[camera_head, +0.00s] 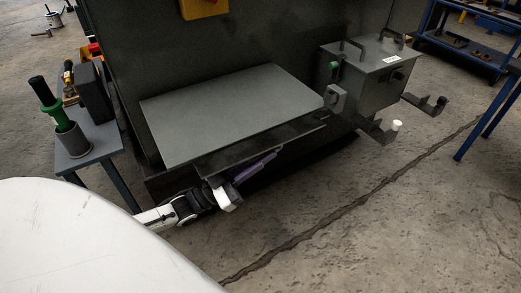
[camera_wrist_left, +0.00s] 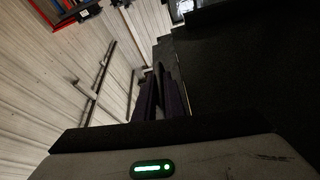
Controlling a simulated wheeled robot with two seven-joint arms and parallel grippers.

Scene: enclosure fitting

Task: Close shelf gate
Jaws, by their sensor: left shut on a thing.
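The shelf gate seems to be the flat grey panel (camera_head: 235,112) that sticks out, about level, from the dark enclosure (camera_head: 250,35) in the head view. A dark strip (camera_head: 265,145) runs below its front edge. My left gripper (camera_head: 254,167) is under this front edge, its purple fingers pointing right along it. In the left wrist view the purple fingers (camera_wrist_left: 164,98) are close together, shut on a thin dark edge, which I take to be the gate's. The exact contact is hidden from the head view. My right gripper is not in view.
A grey box (camera_head: 370,80) with handles and low dark brackets (camera_head: 380,131) stands right of the panel. A small table (camera_head: 95,148) at left bears a green-handled tool (camera_head: 48,98) in a cup. A blue rack (camera_head: 465,50) stands far right. The floor in front is clear.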

